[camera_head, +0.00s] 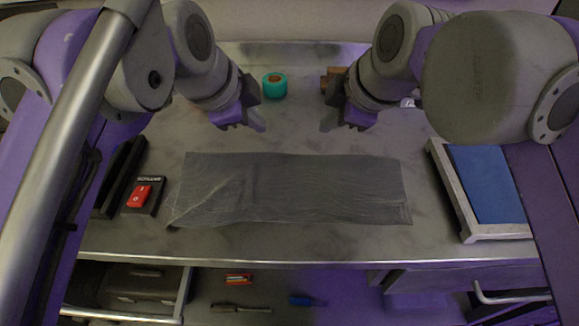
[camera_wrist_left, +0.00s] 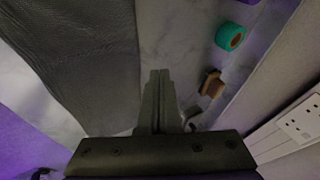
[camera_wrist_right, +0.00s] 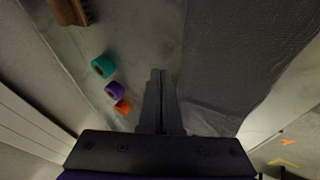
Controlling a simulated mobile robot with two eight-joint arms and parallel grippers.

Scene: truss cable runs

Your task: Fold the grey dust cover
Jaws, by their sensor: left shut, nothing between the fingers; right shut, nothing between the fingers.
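The grey dust cover (camera_head: 290,190) lies as a long, wide strip across the middle of the table, with creases and a lighter folded patch at its left end. It also shows in the left wrist view (camera_wrist_left: 85,60) and the right wrist view (camera_wrist_right: 235,50). My left gripper (camera_head: 250,127) is shut and empty above the table, behind the cover's back edge. My right gripper (camera_head: 340,126) is shut and empty, also behind the back edge, to the right. Neither gripper touches the cover.
A teal tape roll (camera_head: 274,85) stands at the back. A brown block-like object (camera_head: 333,79) is partly hidden by my right arm. Below is an open drawer (camera_head: 130,290).

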